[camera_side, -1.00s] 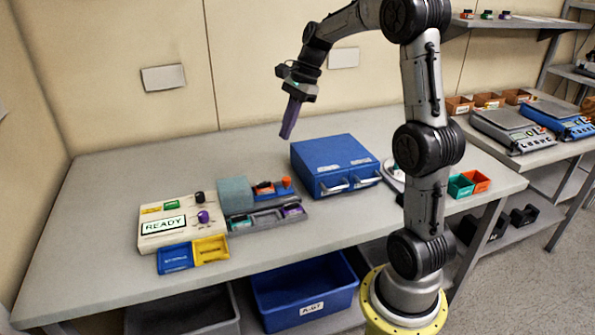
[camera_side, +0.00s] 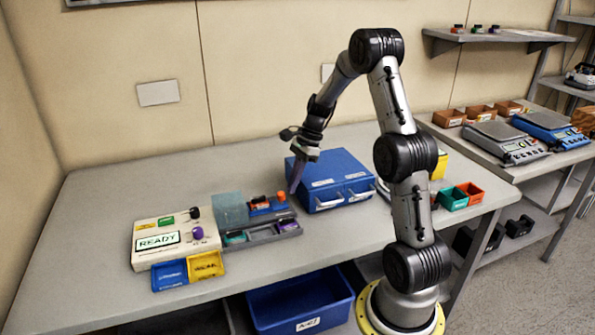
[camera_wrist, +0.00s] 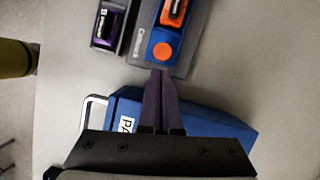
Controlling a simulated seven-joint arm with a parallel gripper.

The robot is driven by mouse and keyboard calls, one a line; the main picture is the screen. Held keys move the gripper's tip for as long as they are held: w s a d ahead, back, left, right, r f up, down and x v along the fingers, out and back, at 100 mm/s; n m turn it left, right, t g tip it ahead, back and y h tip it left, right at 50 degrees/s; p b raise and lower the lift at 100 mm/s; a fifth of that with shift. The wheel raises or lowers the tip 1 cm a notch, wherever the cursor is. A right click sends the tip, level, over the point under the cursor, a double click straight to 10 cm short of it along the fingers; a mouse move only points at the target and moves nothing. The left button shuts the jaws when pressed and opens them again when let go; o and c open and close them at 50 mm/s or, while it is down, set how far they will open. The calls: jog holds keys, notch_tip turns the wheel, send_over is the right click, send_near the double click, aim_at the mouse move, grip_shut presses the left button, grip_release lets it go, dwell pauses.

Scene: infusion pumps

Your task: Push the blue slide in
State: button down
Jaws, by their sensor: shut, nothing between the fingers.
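A blue two-drawer cabinet (camera_side: 330,176) stands close behind and right of my gripper. A grey tray (camera_side: 262,234) with a purple-topped piece lies in front of the slide. A white READY panel (camera_side: 160,241) is at the left. The front right tabletop is clear.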

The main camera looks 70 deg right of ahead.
jog(key=shift+a+f, duration=0.15)
jog(key=shift+f, duration=0.2)
jog(key=shift+w+a, duration=0.1)
jog(key=shift+w, duration=0.05)
jog(key=w+a, duration=0.6)
jog(key=shift+r, duration=0.15)
